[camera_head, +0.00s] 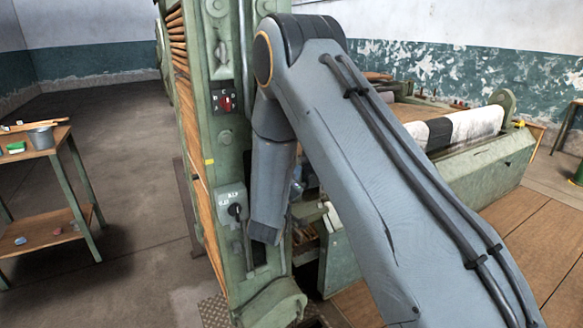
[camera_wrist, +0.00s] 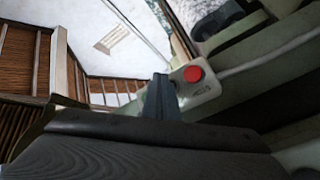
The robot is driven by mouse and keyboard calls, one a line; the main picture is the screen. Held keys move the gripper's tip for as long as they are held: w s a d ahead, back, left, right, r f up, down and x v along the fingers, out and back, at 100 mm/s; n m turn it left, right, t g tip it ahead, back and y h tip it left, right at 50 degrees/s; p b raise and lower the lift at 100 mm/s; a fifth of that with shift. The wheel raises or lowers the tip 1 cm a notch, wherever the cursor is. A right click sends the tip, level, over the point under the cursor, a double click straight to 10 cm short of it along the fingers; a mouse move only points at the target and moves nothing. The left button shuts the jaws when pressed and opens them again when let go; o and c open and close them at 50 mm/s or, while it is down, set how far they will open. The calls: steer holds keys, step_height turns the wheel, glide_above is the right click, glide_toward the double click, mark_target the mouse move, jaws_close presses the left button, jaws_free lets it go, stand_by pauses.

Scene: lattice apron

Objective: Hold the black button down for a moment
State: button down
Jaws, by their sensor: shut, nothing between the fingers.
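In the wrist view, my gripper (camera_wrist: 160,82) shows as narrow blue-grey fingers, shut together and empty. Its tips lie in front of the left part of a pale control box (camera_wrist: 206,91). A round red button (camera_wrist: 193,74) is on this box, just right of the fingertips. I cannot make out a black button; the fingers cover part of the box. Whether the tips touch the box cannot be told. In the head view, my arm hides the gripper and this box.
A green machine column (camera_head: 209,140) stands beside my arm, with a red switch (camera_head: 226,103) and a grey box with a black knob (camera_head: 235,210). A long green machine bed (camera_head: 480,170) extends right. A wooden bench (camera_head: 45,145) stands left, with clear floor between.

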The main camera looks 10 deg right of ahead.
steer(key=shift+w, duration=0.1)
stand_by(0.5)
steer(key=shift+w+a, duration=0.1)
steer(key=shift+w, duration=0.25)
steer(key=shift+w+a+b, duration=0.15)
steer(key=shift+w+b, duration=0.15)
steer(key=shift+w, duration=0.15)
stand_by(0.8)
steer(key=shift+s, duration=0.1)
stand_by(2.5)
steer(key=shift+s+d+p, duration=0.3)
steer(key=shift+s+p, duration=0.15)
steer(key=shift+s, duration=0.35)
steer(key=shift+s+d+p, duration=0.25)
steer(key=shift+s+p, duration=0.1)
steer(key=shift+s, duration=0.45)
steer(key=shift+s+d+p, duration=0.25)
steer(key=shift+s+p, duration=0.05)
steer(key=shift+s, duration=0.45)
steer(key=shift+s+d+p, duration=0.25)
steer(key=shift+s+p, duration=0.1)
steer(key=shift+s, duration=0.45)
